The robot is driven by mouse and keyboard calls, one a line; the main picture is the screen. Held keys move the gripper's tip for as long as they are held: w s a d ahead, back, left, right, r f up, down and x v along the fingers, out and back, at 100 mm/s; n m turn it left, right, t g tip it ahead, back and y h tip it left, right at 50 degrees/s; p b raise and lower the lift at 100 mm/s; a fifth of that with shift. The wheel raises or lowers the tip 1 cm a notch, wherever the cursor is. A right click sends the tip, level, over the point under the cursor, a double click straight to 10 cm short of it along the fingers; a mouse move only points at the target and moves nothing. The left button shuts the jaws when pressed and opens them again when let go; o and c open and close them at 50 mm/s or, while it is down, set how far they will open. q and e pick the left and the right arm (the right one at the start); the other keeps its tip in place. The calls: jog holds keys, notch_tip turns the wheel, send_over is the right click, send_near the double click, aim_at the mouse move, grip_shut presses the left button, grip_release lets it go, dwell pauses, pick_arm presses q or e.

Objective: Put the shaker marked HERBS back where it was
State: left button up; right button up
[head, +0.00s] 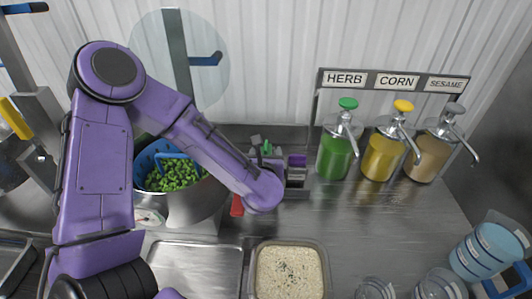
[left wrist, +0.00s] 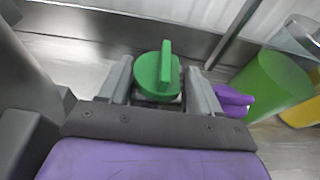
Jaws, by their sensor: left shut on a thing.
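A green-lidded shaker (left wrist: 158,75) stands between the two grey fingers of my left gripper (left wrist: 162,90) in the left wrist view. The gripper is shut on it. In the head view its green top (head: 267,148) shows just behind my purple forearm, near the back wall. Its body is mostly hidden and no HERBS marking can be read. A purple-lidded shaker (head: 297,160) stands close to its right; its purple lid (left wrist: 232,97) also shows beside the right finger in the left wrist view. I cannot tell whether the held shaker's base touches anything. My right gripper is out of view.
Pump bottles of green (head: 334,157), yellow (head: 381,155) and tan (head: 426,158) sauce stand right, under a sign rack (head: 392,80). A pot (head: 195,205) with green vegetables is left. A rice tray (head: 290,243) is in front.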

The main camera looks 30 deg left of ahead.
pick_arm(q)
jog(key=shift+w+f, duration=0.2)
jog(key=shift+f, duration=0.15)
jog(key=shift+s+d+f+b, duration=0.1)
jog(key=shift+s+f+b, duration=0.05)
jog(key=shift+b, duration=0.15)
jog(key=shift+f+b, duration=0.45)
jog(key=shift+b, duration=0.05)
jog(key=shift+r, duration=0.1)
jog(key=o, duration=1.2)
jog(key=shift+c, duration=0.2)
